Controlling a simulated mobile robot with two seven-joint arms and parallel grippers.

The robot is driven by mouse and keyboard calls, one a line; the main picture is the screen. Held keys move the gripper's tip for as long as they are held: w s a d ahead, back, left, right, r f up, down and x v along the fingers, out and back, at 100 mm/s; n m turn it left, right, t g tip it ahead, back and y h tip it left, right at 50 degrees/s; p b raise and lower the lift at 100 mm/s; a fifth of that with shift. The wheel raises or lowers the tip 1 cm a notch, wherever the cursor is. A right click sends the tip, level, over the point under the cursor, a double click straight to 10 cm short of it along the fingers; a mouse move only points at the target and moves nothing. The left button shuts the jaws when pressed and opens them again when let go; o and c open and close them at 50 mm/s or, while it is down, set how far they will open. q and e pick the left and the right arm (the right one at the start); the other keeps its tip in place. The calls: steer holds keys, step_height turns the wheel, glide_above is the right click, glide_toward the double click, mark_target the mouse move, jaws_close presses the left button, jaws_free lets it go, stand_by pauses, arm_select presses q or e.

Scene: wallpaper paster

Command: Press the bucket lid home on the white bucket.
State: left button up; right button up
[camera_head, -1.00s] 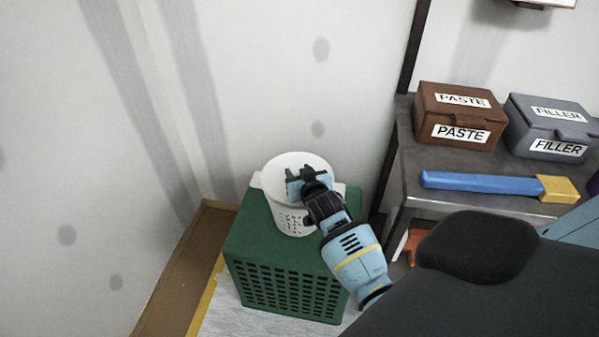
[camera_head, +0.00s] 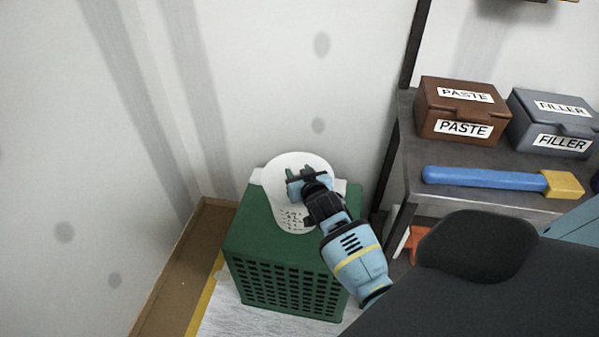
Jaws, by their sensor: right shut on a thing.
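The white bucket (camera_head: 290,217) stands on top of a green crate, with dark printed marks on its side. The white bucket lid (camera_head: 297,161) lies over its top. My right gripper (camera_head: 305,181) is above the lid, reaching in from the lower right. It is shut on the bucket lid, and its fingers and wrist hide the grip and part of the lid's right side. I cannot tell from this angle whether the lid's edge is fully seated all around. My left gripper is not in view.
The green crate (camera_head: 290,285) stands near the wall corner. At right, a dark shelf (camera_head: 440,165) holds a brown paste box (camera_head: 461,110), a grey filler box (camera_head: 555,122) and a blue-handled tool (camera_head: 485,178) with a yellow head. An orange object (camera_head: 413,240) is below.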

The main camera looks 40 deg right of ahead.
steer(key=shift+f, duration=0.3)
steer(key=o, duration=1.1)
steer(key=p+v, duration=0.1)
steer(key=v, duration=0.5)
steer(key=shift+s, duration=0.1)
steer(key=shift+v, duration=0.8)
